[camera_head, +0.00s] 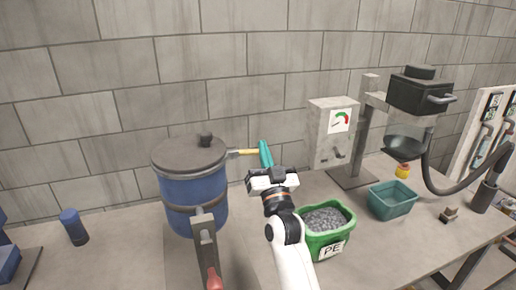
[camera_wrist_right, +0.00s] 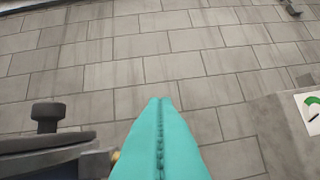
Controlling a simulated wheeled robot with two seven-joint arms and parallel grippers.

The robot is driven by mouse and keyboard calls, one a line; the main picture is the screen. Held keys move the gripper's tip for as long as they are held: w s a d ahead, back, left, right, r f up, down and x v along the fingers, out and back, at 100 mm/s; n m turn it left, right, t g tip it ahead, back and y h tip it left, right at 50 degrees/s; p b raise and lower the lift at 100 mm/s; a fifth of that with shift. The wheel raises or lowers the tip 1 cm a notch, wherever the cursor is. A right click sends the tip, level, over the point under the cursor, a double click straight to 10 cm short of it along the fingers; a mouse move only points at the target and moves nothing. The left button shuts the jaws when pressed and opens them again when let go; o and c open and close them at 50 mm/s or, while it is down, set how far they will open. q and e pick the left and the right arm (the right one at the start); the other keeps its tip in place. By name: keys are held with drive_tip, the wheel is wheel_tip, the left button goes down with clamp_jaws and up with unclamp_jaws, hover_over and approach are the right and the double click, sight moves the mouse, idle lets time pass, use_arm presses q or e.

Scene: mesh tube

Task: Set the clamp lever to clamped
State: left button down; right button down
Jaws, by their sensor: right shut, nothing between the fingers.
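A blue drum (camera_head: 192,200) with a dark lid (camera_head: 188,152) stands left of centre. A lever with a yellow handle (camera_head: 247,152) sticks out to the right from its rim. A second lever with a red grip (camera_head: 214,279) hangs at the drum's front. I cannot tell which one is the clamp lever. My right gripper (camera_head: 264,147), with teal fingers, is shut and empty at the yellow handle's end. In the right wrist view its fingers (camera_wrist_right: 160,105) are pressed together, with a bit of yellow just left of them. Contact is unclear. My left gripper is out of view.
A green bin (camera_head: 346,212) of grey pellets stands close to the right of my right arm. A gauge box (camera_head: 334,132) is behind it, with a teal tray (camera_head: 391,200) and a black hopper (camera_head: 419,94) farther right. A blue cylinder (camera_head: 74,226) stands at the left.

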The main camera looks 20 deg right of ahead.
sight(250, 152)
drive_tip(key=shift+w+a+f+p, duration=0.1)
drive_tip(key=shift+w+f+p, duration=0.3)
drive_tip(key=shift+w+f, duration=0.35)
drive_tip(key=shift+w+a+f+p, duration=0.1)
drive_tip(key=shift+w+f+p, duration=0.3)
drive_tip(key=shift+w, duration=0.55)
